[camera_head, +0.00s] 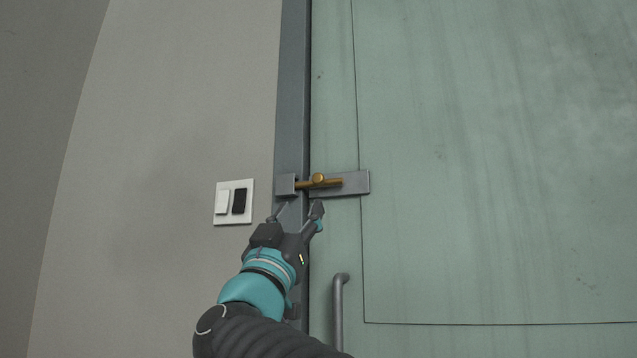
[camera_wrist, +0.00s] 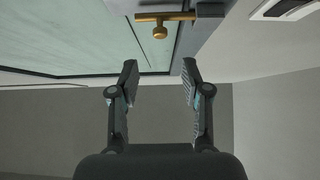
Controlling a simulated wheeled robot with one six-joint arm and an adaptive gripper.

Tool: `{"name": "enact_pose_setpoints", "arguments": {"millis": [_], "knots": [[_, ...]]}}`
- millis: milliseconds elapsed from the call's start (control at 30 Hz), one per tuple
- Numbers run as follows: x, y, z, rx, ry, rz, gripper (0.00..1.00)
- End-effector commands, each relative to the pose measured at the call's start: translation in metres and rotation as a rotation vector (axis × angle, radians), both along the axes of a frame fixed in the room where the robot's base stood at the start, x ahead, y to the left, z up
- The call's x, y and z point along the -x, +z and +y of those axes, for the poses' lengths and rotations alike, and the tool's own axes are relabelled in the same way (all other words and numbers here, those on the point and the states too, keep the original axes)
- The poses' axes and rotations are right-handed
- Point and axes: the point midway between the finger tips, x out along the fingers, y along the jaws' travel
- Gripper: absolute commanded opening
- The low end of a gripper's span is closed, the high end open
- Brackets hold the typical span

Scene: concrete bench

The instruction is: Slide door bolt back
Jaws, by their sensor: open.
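The brass door bolt (camera_head: 331,183) lies level on a grey plate (camera_head: 357,182) on the green door (camera_head: 470,130). Its left end reaches into a grey keeper (camera_head: 285,186) on the door frame. A round knob (camera_head: 318,179) sticks out from the bolt. In the wrist view the bolt (camera_wrist: 165,16) and its knob (camera_wrist: 160,32) show at the top, ahead of the fingers. My gripper (camera_head: 298,207) is open and empty, just below the bolt and keeper in the head view. Its two fingers (camera_wrist: 159,70) are apart in the wrist view, and neither appears to touch the knob.
A white switch plate (camera_head: 233,202) with one white and one black rocker is on the wall left of the frame (camera_head: 292,90). A grey door handle (camera_head: 338,310) stands below the bolt, right of my arm. The door right of the plate is bare.

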Motion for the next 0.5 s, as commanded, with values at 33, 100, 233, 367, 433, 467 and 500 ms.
{"name": "enact_pose_setpoints", "arguments": {"millis": [33,100,233,367,433,467,500], "knots": [[-0.006,0.008,-0.003,0.0,-0.003,0.0,0.47],[-0.014,0.017,-0.006,0.0,-0.002,-0.001,0.47],[-0.031,0.035,-0.012,0.0,-0.002,-0.001,0.47],[-0.047,0.052,-0.018,0.0,-0.001,0.0,0.47],[-0.055,0.06,-0.02,0.001,-0.001,0.0,0.47],[-0.058,0.064,-0.022,0.001,-0.001,0.0,0.47],[-0.063,0.068,-0.024,0.001,-0.001,0.0,0.47]]}}
